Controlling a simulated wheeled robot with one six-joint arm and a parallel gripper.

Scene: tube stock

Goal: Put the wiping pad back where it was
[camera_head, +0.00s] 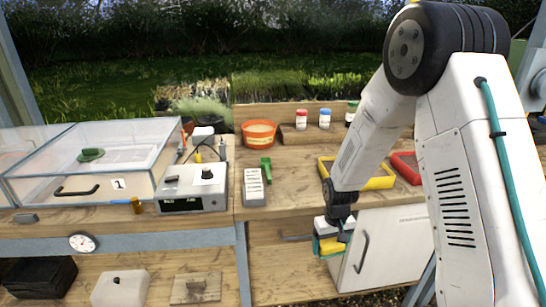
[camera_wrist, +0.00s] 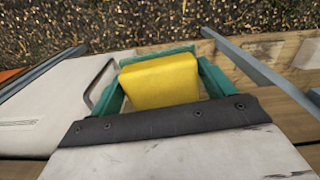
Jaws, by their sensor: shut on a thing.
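The wiping pad (camera_wrist: 160,82) is a yellow block. In the wrist view it sits between the green fingers of my gripper (camera_wrist: 163,78), which is shut on it. In the head view my gripper (camera_head: 332,240) hangs low in front of the bench edge, by the white cabinet door, with the yellow pad (camera_head: 329,246) showing at its end. The pad is held in the air, apart from the bench top. The pad's far side is hidden.
A yellow tray (camera_head: 372,184) and a red tray (camera_head: 405,168) lie on the bench behind my arm. The white cabinet (camera_head: 395,250) has a handle. An orange pot (camera_head: 259,138), a green-handled tool (camera_head: 266,168) and a grey instrument (camera_head: 192,190) stand further left.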

